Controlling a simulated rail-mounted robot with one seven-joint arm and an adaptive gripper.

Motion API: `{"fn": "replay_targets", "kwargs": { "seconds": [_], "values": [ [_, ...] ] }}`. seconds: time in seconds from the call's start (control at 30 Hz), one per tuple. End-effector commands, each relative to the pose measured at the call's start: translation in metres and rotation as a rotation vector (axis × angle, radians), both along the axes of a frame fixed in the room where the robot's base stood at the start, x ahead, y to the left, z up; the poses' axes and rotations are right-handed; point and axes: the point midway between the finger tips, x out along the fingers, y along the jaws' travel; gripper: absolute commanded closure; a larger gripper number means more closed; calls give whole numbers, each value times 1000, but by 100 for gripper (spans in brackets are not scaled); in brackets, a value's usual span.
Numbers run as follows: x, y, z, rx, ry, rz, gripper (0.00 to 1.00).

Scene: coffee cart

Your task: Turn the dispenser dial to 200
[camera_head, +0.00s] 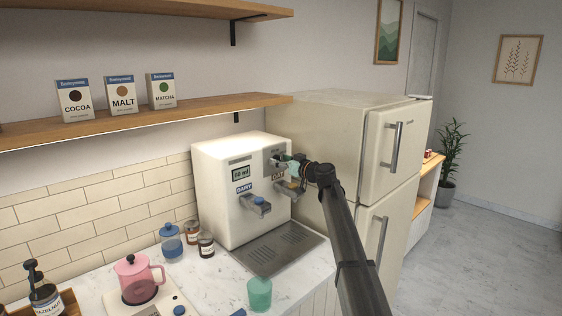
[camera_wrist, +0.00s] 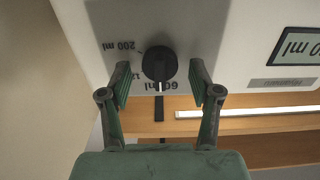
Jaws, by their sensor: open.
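The dispenser (camera_head: 225,205) is a cream box on the counter, with a display (camera_head: 240,174) that reads about 60 ml. It also shows upside down in the wrist view (camera_wrist: 245,45). Its black dial (camera_wrist: 160,62) has a white mark that points at the 60 ml label. The 200 ml label (camera_wrist: 118,46) lies up and left of the dial, with a partly hidden label between them. My gripper (camera_wrist: 160,66) is open, one finger on each side of the dial, with gaps showing. In the head view my gripper (camera_head: 294,167) is at the panel's upper right and partly hides the dial.
Two dispensing levers (camera_head: 256,205) stick out below the panel, above a drip tray (camera_head: 280,247). A green cup (camera_head: 259,293) stands in front. A fridge (camera_head: 335,145) is close on the right. A shelf (camera_head: 150,118) with boxes hangs behind. Jars and a pink pot (camera_head: 138,280) stand left.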

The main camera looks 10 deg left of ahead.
Motion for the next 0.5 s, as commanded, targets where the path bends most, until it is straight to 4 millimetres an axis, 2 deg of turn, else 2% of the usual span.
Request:
{"fn": "replay_targets", "kwargs": {
  "seconds": [0.03, 0.2, 0.5],
  "values": [
    [0, 0, 0, 0, 0, 0, 37],
    [0, 0, 0, 0, 0, 0, 96],
    [0, 0, 0, 6, 8, 0, 96]
  ]
}}
